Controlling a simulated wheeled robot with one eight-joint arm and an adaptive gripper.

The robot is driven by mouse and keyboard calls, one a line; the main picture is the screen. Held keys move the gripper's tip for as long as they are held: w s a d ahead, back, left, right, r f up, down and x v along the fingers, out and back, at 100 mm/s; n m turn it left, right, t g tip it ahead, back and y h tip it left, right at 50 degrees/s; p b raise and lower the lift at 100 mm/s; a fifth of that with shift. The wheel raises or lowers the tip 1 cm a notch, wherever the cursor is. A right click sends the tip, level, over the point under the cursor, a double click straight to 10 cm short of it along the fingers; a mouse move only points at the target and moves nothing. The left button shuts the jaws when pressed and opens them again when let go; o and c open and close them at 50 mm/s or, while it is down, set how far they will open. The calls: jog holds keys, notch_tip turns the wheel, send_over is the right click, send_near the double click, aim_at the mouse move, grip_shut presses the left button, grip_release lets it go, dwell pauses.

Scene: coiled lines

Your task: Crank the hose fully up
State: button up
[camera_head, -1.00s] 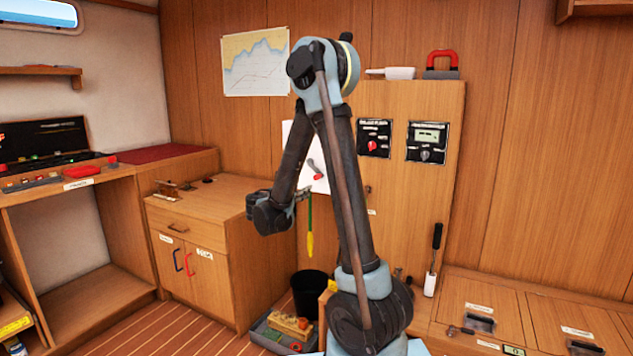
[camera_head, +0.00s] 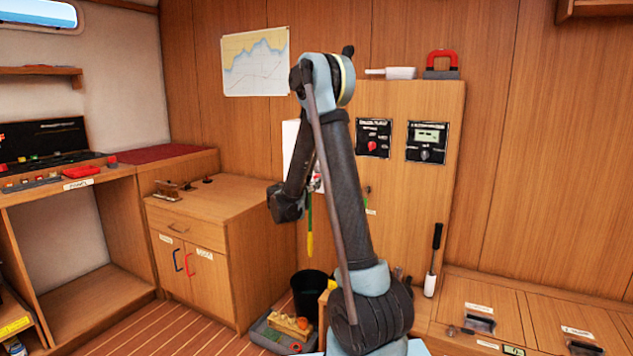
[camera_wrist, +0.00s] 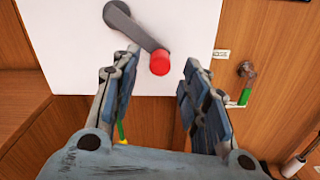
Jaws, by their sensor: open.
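In the wrist view a grey crank arm (camera_wrist: 132,24) with a red knob (camera_wrist: 159,62) is mounted on a white panel (camera_wrist: 70,45). The knob lies just beyond my gripper (camera_wrist: 163,58), between the line of its two fingers and not clasped. My gripper is open and empty. In the head view my arm hides most of the white panel (camera_head: 289,150) and the crank. The hose itself is not clearly visible. A small tap with a green part (camera_wrist: 246,84) sits right of the panel, beside a label.
A black bucket (camera_head: 311,290) and a grey tray (camera_head: 268,337) of items stand on the floor below. A wooden cabinet (camera_head: 225,215) is to the left. A tall black-handled lever (camera_head: 434,255) stands to the right, beside low lockers (camera_head: 530,310).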

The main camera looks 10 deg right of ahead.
jog(key=shift+x, duration=2.55)
jog(key=shift+c, duration=0.2)
grip_shut()
